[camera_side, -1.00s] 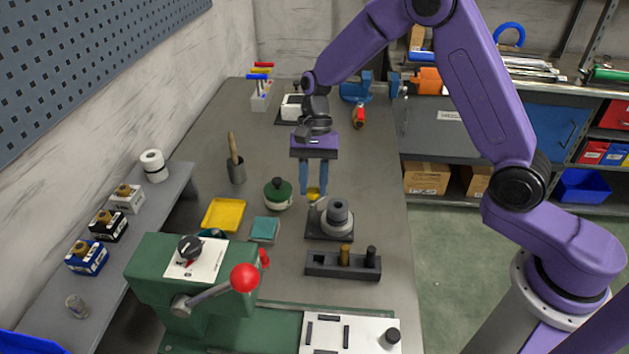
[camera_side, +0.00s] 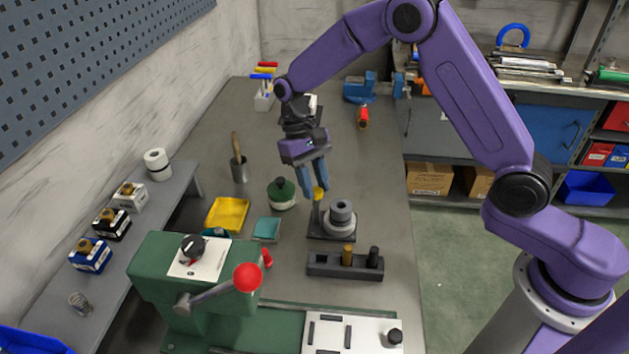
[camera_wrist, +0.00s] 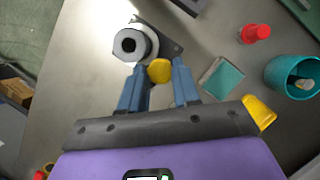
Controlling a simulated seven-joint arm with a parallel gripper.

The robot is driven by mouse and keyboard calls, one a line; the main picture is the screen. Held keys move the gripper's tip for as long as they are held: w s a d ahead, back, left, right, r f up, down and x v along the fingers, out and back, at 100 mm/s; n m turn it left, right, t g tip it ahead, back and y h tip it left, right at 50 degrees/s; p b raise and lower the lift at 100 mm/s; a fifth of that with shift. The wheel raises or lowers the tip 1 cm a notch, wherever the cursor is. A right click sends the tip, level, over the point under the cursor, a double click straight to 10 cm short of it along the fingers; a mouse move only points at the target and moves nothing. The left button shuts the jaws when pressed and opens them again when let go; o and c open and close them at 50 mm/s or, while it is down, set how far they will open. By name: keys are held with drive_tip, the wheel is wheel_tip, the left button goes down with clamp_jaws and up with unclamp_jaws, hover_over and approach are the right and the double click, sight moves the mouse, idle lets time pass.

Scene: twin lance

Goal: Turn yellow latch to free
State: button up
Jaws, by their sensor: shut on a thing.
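The yellow latch (camera_side: 319,194) is a small rounded knob on a dark post at the left of a grey round fixture (camera_side: 340,221). The fixture stands on a dark square base plate (camera_side: 324,233). My gripper (camera_side: 315,193) is tilted, with its blue fingers coming down to the latch from the upper left. In the wrist view the yellow latch (camera_wrist: 159,71) sits between the fingertips (camera_wrist: 160,73), and my gripper is shut on it. The round fixture (camera_wrist: 131,43) is just beyond the fingers there. The fingers partly hide the latch's sides.
A dark block with pegs (camera_side: 345,265) stands in front of the fixture. A green round pot (camera_side: 282,196), teal pad (camera_side: 266,229) and yellow tray (camera_side: 227,214) lie to the left. A green machine with a red-knobbed lever (camera_side: 247,277) is at front left. The far bench is mostly clear.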

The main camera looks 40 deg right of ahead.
idle(0.4)
drive_tip(key=o, duration=1)
drive_tip(key=shift+o, duration=0.2)
drive_tip(key=shift+r, duration=0.1)
drive_tip(key=v, duration=1.7)
drive_tip(key=shift+r, duration=0.2)
